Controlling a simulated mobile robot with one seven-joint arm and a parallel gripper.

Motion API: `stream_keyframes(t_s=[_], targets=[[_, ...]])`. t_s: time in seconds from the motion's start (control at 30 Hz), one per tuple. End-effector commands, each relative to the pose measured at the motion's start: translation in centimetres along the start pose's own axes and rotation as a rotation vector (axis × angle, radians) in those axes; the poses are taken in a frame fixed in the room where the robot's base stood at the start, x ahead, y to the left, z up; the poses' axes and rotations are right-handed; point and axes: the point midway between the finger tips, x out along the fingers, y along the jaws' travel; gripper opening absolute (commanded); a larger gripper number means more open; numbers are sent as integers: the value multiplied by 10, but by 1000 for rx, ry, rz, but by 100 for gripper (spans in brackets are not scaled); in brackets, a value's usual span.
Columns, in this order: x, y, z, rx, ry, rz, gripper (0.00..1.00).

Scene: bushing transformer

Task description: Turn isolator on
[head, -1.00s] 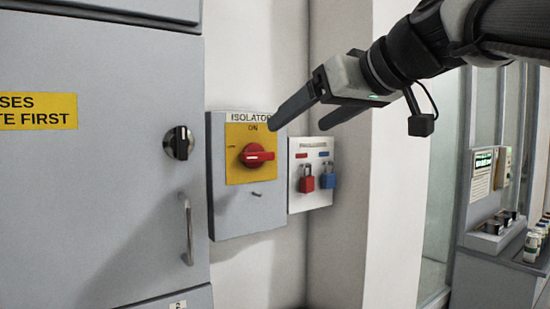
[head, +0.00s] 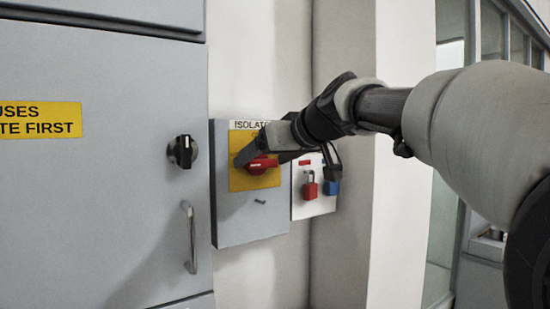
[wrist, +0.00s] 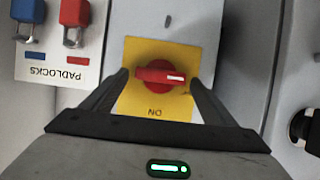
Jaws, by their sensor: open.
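The isolator is a grey box (head: 235,222) on the wall with a yellow plate (head: 240,180) and a red rotary handle (head: 262,166). My gripper (head: 245,157) is open in front of the plate. In the wrist view its two fingers (wrist: 160,82) stand on either side of the handle, with small gaps visible. Whether they touch it cannot be told.
A padlock board with a red padlock (head: 310,187) and a blue padlock (head: 332,187) hangs right of the isolator. A grey cabinet (head: 90,210) with a black knob (head: 183,151) and a bar handle (head: 190,238) stands to the left.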

Motion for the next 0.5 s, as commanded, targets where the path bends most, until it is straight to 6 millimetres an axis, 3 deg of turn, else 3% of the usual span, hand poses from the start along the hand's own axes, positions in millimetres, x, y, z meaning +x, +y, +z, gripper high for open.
stream_keyframes(t_s=[0.23,0.47,0.5], targets=[[0,0,0,0,0,0,78],[0,0,0,0,0,0,39],[0,0,0,0,0,0,38]])
